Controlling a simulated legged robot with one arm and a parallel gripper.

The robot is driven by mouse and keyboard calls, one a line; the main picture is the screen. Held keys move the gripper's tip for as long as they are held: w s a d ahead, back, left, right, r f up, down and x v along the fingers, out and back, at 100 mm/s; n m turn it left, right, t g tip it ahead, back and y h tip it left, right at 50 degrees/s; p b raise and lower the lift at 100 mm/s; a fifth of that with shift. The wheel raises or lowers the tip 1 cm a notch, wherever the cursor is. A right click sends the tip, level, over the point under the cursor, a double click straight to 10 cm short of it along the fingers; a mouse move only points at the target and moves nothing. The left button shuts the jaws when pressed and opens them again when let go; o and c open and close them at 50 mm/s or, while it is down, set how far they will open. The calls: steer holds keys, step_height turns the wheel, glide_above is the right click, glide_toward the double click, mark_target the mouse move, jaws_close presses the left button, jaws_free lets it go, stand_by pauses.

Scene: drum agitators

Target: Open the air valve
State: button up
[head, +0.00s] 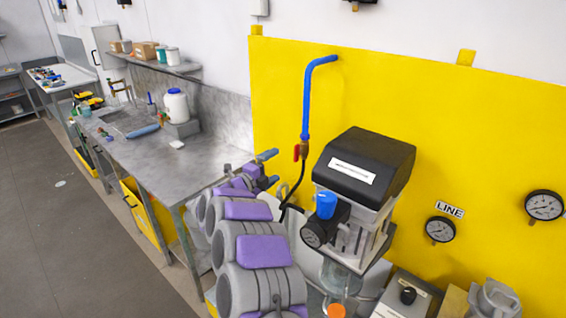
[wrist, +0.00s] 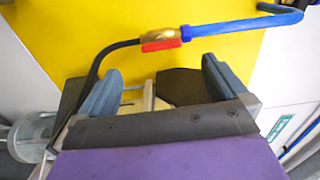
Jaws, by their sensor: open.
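The air valve (head: 304,147) is a small brass body with a red handle (head: 297,152), at the lower end of a blue pipe (head: 307,95) before the yellow wall panel. A black hose (head: 295,185) runs down from it. In the wrist view the brass valve (wrist: 158,33) and its red handle (wrist: 161,45) lie beyond the fingertips, between their lines. My gripper (head: 270,167) is open and empty, left of and a little below the valve in the head view, apart from it. In the wrist view my gripper (wrist: 160,72) shows two spread blue-grey fingers.
A black-topped machine (head: 365,165) with a blue knob (head: 326,205) stands just right of the valve. Gauges (head: 439,229) hang on the yellow panel (head: 440,110). A metal workbench (head: 205,160) with bottles and tools runs along the left wall. The floor (head: 60,220) at left is clear.

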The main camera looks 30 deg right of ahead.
steer(key=v, duration=0.7)
steer(key=shift+a, duration=0.1)
